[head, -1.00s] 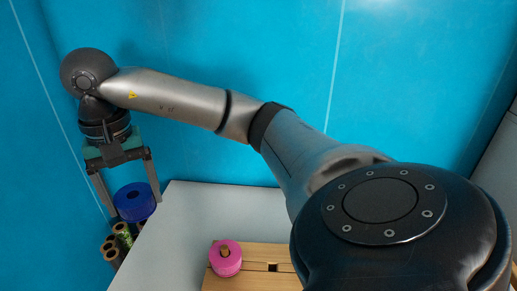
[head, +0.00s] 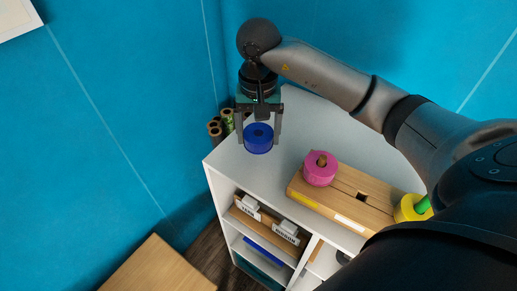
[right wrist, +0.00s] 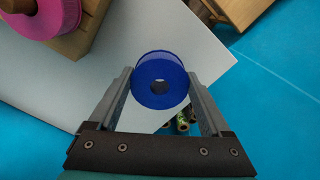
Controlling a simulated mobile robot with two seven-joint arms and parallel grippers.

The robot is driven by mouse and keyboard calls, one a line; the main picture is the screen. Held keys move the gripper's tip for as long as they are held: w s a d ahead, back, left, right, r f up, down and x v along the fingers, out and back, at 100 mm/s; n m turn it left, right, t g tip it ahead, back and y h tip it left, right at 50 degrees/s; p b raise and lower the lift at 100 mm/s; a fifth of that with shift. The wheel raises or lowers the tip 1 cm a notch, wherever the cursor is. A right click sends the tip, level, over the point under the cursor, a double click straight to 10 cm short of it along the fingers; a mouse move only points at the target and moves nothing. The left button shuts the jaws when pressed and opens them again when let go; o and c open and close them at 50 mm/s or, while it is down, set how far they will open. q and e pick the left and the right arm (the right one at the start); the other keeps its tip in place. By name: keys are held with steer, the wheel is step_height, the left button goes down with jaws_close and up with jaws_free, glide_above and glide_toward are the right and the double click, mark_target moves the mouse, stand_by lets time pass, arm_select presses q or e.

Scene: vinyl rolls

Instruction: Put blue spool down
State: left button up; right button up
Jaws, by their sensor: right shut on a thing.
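The blue spool (head: 258,138) is held between the two fingers of my right gripper (head: 259,144), which points down over the far-left corner of the white cabinet top (head: 300,115). In the right wrist view the blue spool (right wrist: 160,80) sits between the fingertips, its centre hole facing the camera. I cannot tell whether its underside touches the white top. My left gripper is not in view.
A wooden block (head: 345,192) on the cabinet top carries a pink spool (head: 320,168) and a yellow spool (head: 411,207). Several rolls (head: 215,130) stand beyond the left edge. Open shelves (head: 262,232) lie below. Bare white surface lies around the blue spool.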

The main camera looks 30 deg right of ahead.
mark_target(258, 159)
steer(key=shift+f, duration=2.55)
steer(key=shift+f+b, duration=0.2)
steer(key=shift+b, duration=0.2)
steer(key=o, duration=1.6)
steer(key=shift+c, duration=0.2)
steer(key=shift+r, duration=0.15)
steer(key=shift+r+p, duration=0.3)
steer(key=shift+r, duration=0.05)
step_height(258, 159, up, 11)
steer(key=shift+r+p, duration=0.2)
steer(key=shift+p, duration=0.1)
